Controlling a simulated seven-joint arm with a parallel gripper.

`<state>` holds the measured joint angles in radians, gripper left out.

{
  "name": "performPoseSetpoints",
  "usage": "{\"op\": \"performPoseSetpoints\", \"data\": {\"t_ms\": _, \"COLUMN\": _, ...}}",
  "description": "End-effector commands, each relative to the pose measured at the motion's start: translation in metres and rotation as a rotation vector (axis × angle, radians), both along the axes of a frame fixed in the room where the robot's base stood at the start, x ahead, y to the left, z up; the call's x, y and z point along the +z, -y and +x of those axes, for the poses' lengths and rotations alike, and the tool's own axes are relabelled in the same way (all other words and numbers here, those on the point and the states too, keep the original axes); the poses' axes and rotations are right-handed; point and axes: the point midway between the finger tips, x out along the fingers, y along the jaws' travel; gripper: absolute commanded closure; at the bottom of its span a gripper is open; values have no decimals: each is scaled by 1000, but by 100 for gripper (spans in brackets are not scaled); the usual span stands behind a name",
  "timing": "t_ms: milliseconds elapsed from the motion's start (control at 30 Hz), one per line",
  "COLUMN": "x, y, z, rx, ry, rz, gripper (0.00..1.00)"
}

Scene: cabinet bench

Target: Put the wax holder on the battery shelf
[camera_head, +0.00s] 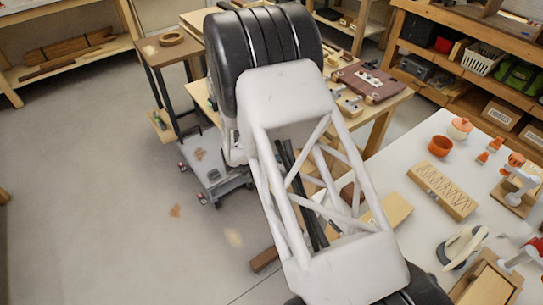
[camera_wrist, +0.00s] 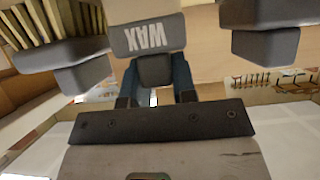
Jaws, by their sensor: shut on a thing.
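The wax holder (camera_wrist: 148,34) is at the top centre of the wrist view. It has a grey front with "WAX" upside down in the picture and a darker tab below it. My gripper (camera_wrist: 156,73) has its two dark blue fingers on either side of that tab, shut on it. What lies under the holder is hidden. In the head view my arm covers the middle, and neither my gripper nor the wax holder can be made out. I cannot tell which shelf is the battery shelf.
In the wrist view, similar grey fronts with tabs stand left (camera_wrist: 82,75) and right (camera_wrist: 265,45) of the holder. In the head view, a white table (camera_head: 405,155) carries an orange pot (camera_head: 440,146) and a grooved wooden block (camera_head: 443,190). Wooden shelves (camera_head: 465,62) stand behind.

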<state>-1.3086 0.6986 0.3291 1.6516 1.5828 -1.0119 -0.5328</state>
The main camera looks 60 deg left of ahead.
Motion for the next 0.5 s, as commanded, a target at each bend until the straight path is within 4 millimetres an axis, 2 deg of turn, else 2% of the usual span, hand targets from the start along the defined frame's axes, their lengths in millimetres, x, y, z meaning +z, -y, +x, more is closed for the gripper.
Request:
{"op": "performPoseSetpoints", "data": {"t_ms": 167, "x": -3, "y": 0, "z": 0, "rx": 0, "ry": 0, "rz": 0, "gripper": 100}}
{"op": "performPoseSetpoints", "data": {"t_ms": 200, "x": -3, "y": 0, "z": 0, "rx": 0, "ry": 0, "rz": 0, "gripper": 70}}
{"op": "performPoseSetpoints", "data": {"t_ms": 300, "x": -3, "y": 0, "z": 0, "rx": 0, "ry": 0, "rz": 0, "gripper": 55}}
{"op": "performPoseSetpoints", "data": {"t_ms": 367, "x": -3, "y": 0, "z": 0, "rx": 0, "ry": 0, "rz": 0, "gripper": 49}}
{"op": "performPoseSetpoints", "data": {"t_ms": 500, "x": -3, "y": 0, "z": 0, "rx": 0, "ry": 0, "rz": 0, "gripper": 49}}
